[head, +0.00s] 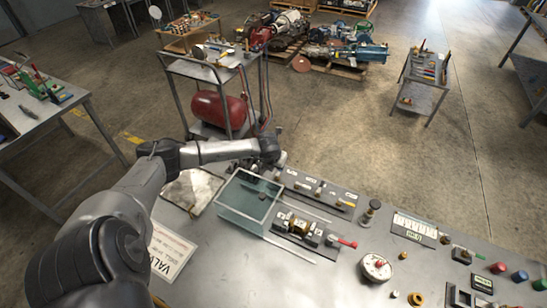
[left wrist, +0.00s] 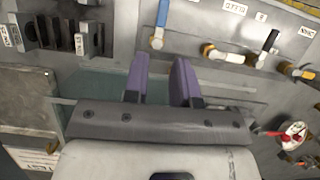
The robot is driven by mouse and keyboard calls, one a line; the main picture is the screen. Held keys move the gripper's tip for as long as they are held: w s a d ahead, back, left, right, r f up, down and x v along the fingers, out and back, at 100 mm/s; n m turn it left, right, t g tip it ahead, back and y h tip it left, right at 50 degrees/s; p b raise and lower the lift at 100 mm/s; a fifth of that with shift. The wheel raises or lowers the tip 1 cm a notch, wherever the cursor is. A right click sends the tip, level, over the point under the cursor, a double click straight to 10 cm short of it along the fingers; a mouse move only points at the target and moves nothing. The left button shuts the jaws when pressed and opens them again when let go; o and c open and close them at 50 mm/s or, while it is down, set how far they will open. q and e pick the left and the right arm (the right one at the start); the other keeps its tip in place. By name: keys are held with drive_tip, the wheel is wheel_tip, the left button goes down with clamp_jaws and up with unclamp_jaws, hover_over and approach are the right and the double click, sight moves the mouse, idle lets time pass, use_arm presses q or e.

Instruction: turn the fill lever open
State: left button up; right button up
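Several small valve levers sit on a grey panel (head: 335,197) behind the bench's middle. In the left wrist view, a blue-handled lever (left wrist: 161,15) points up from a brass valve. A black-handled lever (left wrist: 269,43) stands to its right. Their labels are too blurred to read surely, so I cannot tell which is the fill lever. My left gripper (left wrist: 161,62) has purple fingers, parted with an empty gap, just below the blue-handled lever and apart from it. In the head view my left gripper (head: 277,166) is small and partly hidden by its wrist. My right gripper is not in view.
A glass-sided tank (head: 241,218) stands beside the panel. A red-handled lever (head: 346,243) and a dial gauge (head: 376,267) are nearer on the bench. A white card (head: 170,250) lies at left. A cart with a red tank (head: 217,109) stands behind.

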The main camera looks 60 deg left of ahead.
use_arm(q)
drive_tip(key=v, duration=0.6)
drive_tip(key=shift+r, duration=0.15)
idle(0.6)
